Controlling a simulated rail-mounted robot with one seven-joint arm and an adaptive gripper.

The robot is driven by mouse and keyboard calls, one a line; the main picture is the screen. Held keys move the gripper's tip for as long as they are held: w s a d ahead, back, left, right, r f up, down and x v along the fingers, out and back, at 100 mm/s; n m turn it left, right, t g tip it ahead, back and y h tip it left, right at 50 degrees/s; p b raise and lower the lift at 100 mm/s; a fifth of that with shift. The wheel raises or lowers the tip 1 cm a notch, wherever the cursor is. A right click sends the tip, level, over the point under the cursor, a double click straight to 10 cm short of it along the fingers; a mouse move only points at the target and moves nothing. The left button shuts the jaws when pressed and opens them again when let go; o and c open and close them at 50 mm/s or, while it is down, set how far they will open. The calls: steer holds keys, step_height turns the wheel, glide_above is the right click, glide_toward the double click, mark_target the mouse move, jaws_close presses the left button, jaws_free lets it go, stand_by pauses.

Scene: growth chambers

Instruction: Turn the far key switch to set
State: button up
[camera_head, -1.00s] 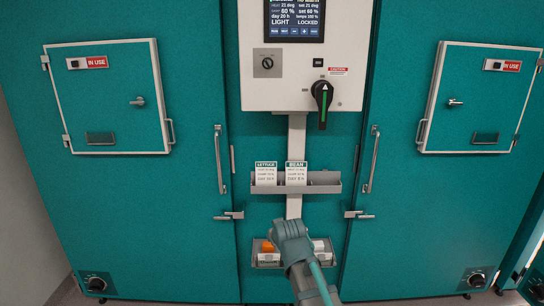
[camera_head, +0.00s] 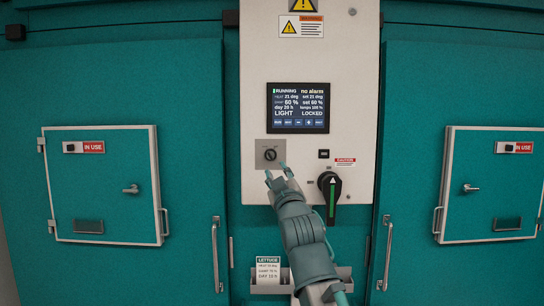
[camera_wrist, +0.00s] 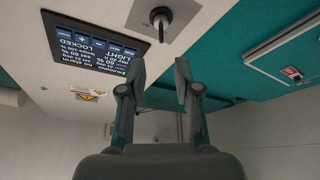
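The key switch (camera_head: 270,154) is a small dark round switch on a grey square plate, on the white control panel under the screen. In the wrist view the key switch (camera_wrist: 160,18) shows at the top, a key-like piece standing out from its plate, ahead of my fingertips and apart from them. My gripper (camera_head: 279,172) is just below the switch in the head view. In the wrist view my gripper (camera_wrist: 160,80) is open, with an empty gap between its two fingers. The screen (camera_head: 298,108) reads RUNNING, LIGHT and LOCKED.
A black rotary handle with a green stripe (camera_head: 332,188) is close at the right of my gripper, under a red caution label (camera_head: 345,161). A card rack (camera_head: 343,278) is below. Teal doors with handles (camera_head: 216,254) flank the panel.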

mark_target(271, 157)
steer(key=p+x, duration=0.3)
steer(key=x, duration=0.6)
steer(key=shift+w, duration=0.45)
steer(key=shift+w+a, duration=0.2)
steer(key=shift+w, duration=0.3)
jaws_close()
